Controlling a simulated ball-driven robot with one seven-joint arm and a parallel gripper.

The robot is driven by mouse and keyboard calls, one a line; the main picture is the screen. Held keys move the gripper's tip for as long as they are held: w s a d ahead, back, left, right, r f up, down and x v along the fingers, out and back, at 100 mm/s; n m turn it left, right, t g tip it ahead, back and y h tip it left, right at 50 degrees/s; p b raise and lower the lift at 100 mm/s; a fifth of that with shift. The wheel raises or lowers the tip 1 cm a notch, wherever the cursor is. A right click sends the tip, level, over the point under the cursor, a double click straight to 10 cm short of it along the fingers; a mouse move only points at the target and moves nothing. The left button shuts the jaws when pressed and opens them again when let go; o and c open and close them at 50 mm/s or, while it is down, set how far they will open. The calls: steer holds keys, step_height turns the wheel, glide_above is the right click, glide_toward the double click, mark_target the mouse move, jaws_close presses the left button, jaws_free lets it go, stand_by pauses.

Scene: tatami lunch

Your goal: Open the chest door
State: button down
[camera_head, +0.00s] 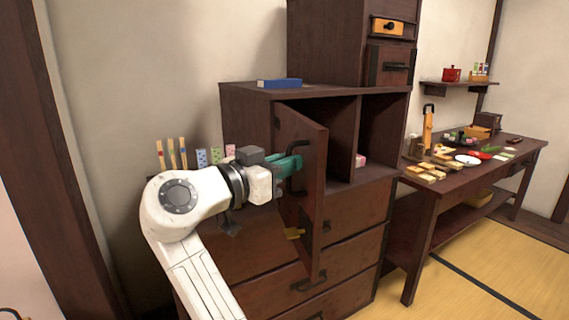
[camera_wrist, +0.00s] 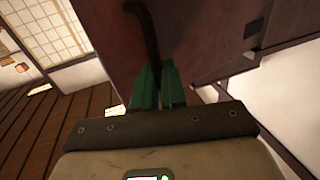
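The chest (camera_head: 240,100) is dark wood, with two open compartments on top and drawers below. Its door (camera_head: 312,185) stands swung outward from the left compartment, well away from the front, and the compartment's inside shows. A black curved handle (camera_head: 302,148) is on the door's outer face. My gripper (camera_head: 292,164) has teal fingers and is at this handle. In the wrist view, the fingers (camera_wrist: 160,68) are close together, with the lower end of the handle (camera_wrist: 150,30) running down between their tips. The exact contact is small and partly hidden.
A blue book (camera_head: 280,84) lies on the chest top beside a taller cabinet (camera_head: 330,40). A table (camera_head: 425,185) with food and dishes stands to the right. Coloured sticks and patterned items stand behind my arm. Tatami floor (camera_head: 480,275) is clear at the front right.

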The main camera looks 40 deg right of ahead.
steer(key=c, duration=1.2)
jaws_free()
steer(key=shift+w+d+f, duration=0.25)
steer(key=shift+w+d, duration=0.1)
steer(key=shift+a, duration=0.1)
steer(key=a, duration=1)
steer(key=shift+s+a, duration=0.35)
steer(key=shift+s, duration=0.05)
